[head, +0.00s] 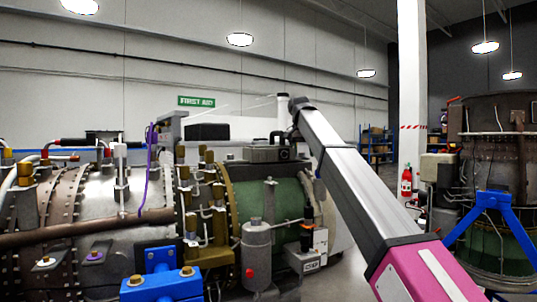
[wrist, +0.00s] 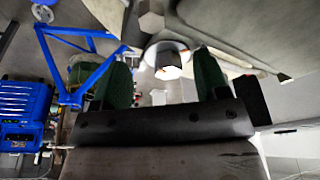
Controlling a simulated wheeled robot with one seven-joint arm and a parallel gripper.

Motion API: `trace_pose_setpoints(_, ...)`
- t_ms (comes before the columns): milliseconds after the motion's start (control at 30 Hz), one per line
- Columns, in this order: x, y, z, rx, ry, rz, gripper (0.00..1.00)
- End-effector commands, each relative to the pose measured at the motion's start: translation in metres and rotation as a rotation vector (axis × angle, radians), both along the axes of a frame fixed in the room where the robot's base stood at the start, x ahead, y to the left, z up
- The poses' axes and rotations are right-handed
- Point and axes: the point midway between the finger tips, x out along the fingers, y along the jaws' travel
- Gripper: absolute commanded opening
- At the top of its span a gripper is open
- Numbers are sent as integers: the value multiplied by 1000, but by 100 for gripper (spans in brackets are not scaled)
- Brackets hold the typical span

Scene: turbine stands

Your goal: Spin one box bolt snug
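In the wrist view, my gripper (wrist: 163,78) shows two dark green fingers with a wide gap between them. A short pale cylinder with a dark rim (wrist: 168,60) shows in that gap, apart from both fingers. Above it is a grey six-sided piece like a bolt head (wrist: 151,24), against a large grey surface; I cannot tell if it is the box bolt. In the head view, a small grey box with a label (head: 304,261) sits low on the turbine, beside a white and orange part (head: 320,240). My gripper cannot be made out in the head view.
The turbine (head: 100,265) fills the left, with pipes and a green casing (head: 282,203). A blue bracket (head: 160,283) carries brass-coloured bolts. A second turbine (head: 495,150) on a blue stand (head: 492,200) stands right. A fire extinguisher (head: 406,181) is by the white pillar (head: 411,80).

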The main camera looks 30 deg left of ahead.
Motion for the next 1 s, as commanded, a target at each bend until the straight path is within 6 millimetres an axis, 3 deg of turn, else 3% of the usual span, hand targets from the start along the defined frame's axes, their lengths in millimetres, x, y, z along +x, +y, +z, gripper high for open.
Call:
trace_pose_setpoints(100,3,6,2,10,-3,-7,68)
trace_pose_setpoints(133,3,6,2,11,-3,-6,76)
trace_pose_setpoints(533,4,8,6,15,-5,-4,76)
trace_pose_setpoints(1000,3,9,38,15,-3,-2,76)
